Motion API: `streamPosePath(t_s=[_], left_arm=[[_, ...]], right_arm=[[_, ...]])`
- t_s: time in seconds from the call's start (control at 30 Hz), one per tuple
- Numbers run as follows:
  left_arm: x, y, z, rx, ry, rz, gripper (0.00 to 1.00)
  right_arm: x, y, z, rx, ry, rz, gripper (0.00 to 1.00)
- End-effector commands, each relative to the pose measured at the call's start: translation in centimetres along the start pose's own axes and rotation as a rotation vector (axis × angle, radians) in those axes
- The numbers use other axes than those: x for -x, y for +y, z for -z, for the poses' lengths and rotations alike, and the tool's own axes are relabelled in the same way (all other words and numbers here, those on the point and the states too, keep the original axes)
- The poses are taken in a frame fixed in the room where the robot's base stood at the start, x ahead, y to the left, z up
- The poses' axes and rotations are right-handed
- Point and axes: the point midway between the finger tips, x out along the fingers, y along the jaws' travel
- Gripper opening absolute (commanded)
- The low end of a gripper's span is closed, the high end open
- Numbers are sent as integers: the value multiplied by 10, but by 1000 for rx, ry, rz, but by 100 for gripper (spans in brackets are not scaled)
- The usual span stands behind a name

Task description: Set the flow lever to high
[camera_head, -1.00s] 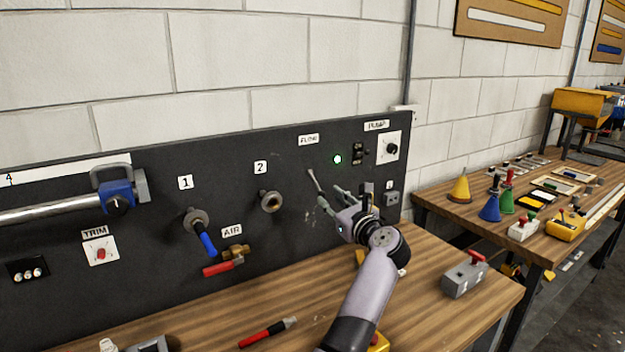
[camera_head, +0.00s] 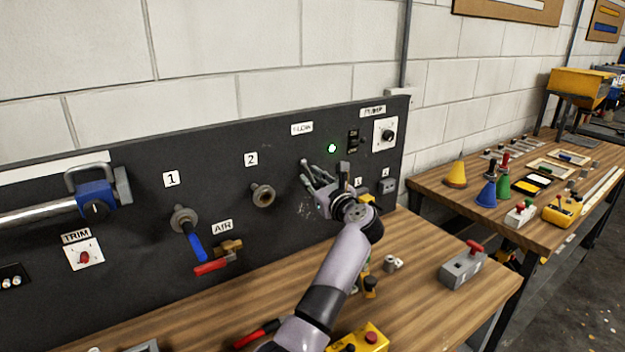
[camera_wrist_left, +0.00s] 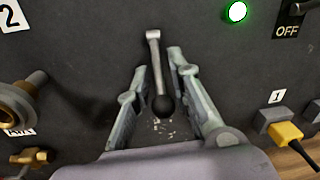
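My left gripper (camera_head: 318,178) is at the panel just below that label. In the left wrist view my left gripper (camera_wrist_left: 158,72) is open, with one finger on each side of the lever. Gaps show between fingers and lever. In the head view the fingers and lever overlap and are hard to separate. My right gripper is not in view.
Right of the lever are a green light (camera_head: 332,148), a switch marked OFF (camera_wrist_left: 287,31) and the pump dial (camera_head: 388,135). Grey sockets, one with a yellow plug (camera_wrist_left: 285,132), sit lower right. Pipe stub 2 (camera_head: 263,195) is left. The workbench (camera_head: 420,290) lies below.

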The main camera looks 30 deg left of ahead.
Motion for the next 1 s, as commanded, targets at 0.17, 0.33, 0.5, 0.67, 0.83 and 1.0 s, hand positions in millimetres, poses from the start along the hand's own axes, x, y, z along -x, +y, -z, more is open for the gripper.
streamPosePath(t_s=[0.17,0.33,0.5,0.67,0.83,1.0], left_arm=[[0,0,0,0,0,0,5],[0,0,0,0,0,0,0],[0,0,0,0,0,0,0],[0,0,0,0,0,0,0],[1,0,1,-1,1,0,0],[1,-1,-1,2,16,-1,0]], right_arm=[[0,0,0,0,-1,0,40],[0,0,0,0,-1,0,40],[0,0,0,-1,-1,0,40],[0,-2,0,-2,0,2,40],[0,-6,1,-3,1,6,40],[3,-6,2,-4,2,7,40]])
